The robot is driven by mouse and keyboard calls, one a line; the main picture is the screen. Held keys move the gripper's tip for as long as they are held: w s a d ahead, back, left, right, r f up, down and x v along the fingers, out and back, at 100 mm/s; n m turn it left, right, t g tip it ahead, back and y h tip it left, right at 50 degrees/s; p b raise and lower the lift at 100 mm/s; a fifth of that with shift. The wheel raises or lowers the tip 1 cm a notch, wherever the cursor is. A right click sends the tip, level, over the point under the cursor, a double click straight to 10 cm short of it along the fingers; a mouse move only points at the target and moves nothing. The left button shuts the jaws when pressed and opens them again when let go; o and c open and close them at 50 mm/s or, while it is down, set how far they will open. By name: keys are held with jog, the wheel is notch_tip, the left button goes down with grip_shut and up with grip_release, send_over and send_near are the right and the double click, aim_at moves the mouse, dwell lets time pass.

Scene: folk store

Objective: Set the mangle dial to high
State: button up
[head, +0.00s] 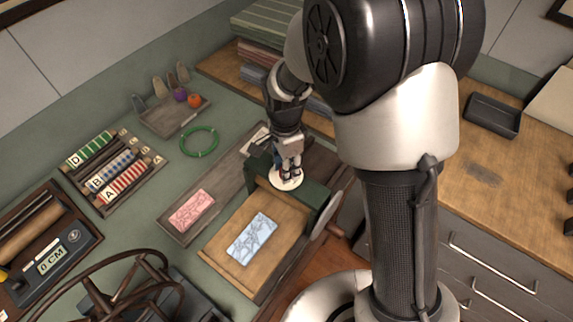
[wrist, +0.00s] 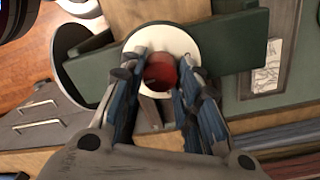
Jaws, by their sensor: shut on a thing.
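The mangle (head: 318,192) is a dark green frame with a wooden bed on the table. Its dial is a white round plate (head: 284,184) on top of the green crossbar, with a red knob (wrist: 162,72) in the middle, clear in the wrist view. My gripper (head: 287,172) points down over the dial, and its fingers (wrist: 161,78) are shut on the red knob from both sides. Part of the plate is hidden by the fingers. I cannot read any marks on the plate or tell where the knob points.
A blue patterned block (head: 251,238) lies on the mangle's bed, and a pink one (head: 191,210) on a board to the left. A green ring (head: 199,141), a rack of colored rolls (head: 115,173) and a spoked handwheel (head: 118,290) are farther left. Folded cloths (head: 267,30) are stacked behind.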

jog(key=shift+s+f+m, duration=0.1)
jog(key=shift+m, duration=0.5)
jog(key=o, duration=1.1)
jog(key=r, duration=1.2)
jog(key=shift+w, duration=0.35)
jog(key=shift+r, duration=0.1)
